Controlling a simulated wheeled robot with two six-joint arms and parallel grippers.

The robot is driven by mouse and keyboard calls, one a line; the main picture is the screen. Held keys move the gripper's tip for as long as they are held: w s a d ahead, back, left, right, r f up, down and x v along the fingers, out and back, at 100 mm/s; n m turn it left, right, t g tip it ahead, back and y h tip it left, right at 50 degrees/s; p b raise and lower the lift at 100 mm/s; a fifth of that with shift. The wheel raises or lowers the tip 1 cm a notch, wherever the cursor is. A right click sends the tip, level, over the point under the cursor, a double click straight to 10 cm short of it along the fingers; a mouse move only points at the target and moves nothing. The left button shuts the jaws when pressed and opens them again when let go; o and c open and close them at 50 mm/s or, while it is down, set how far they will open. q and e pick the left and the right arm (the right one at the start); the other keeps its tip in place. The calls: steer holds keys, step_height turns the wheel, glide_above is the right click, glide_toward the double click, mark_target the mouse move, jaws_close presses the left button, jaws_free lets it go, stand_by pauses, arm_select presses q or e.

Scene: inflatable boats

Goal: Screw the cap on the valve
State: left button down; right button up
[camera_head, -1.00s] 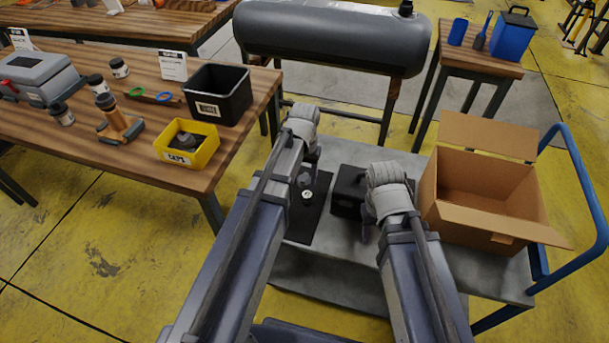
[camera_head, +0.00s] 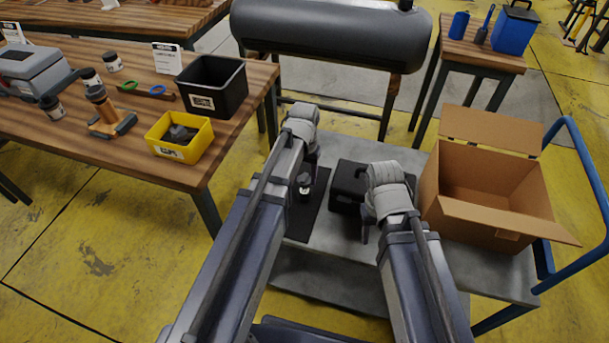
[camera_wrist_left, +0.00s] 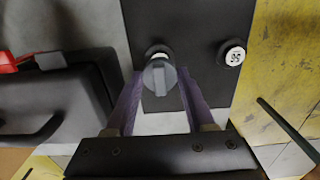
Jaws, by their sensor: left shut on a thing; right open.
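My left gripper (camera_wrist_left: 161,82) is shut on a small dark grey knob-like piece, seemingly the cap (camera_wrist_left: 160,78), above a black mat or plate (camera_wrist_left: 190,20). Just behind the cap is a dark ring (camera_wrist_left: 157,49); whether they touch, I cannot tell. A round black valve with a pale cross-shaped centre (camera_wrist_left: 233,53) stands beside it on the plate. In the head view, a small dark and white fitting (camera_head: 305,187) shows beside my left arm, and the cap is hidden. My right gripper (camera_head: 365,232) is open and empty by the black case (camera_head: 347,184).
The plate and case lie on a grey cart (camera_head: 325,240) with an open cardboard box (camera_head: 490,195) at right. A wooden bench (camera_head: 60,130) at left holds a yellow bin (camera_head: 180,150), a black bin (camera_head: 213,100) and jars. A large grey inflatable tube (camera_head: 330,40) stands behind.

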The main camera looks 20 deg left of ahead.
mark_target(304, 190)
arm_select(q)
steer(key=shift+f+b, duration=1.05)
steer(key=shift+f, duration=0.3)
arm_select(e)
steer(key=shift+f, duration=1.35)
arm_select(q)
steer(key=shift+f+b, duration=0.9)
arm_select(e)
steer(key=shift+f, duration=0.9)
arm_select(q)
steer(key=m, duration=0.5)
steer(key=shift+m, duration=0.4)
steer(key=m, duration=0.5)
steer(key=shift+m, duration=0.4)
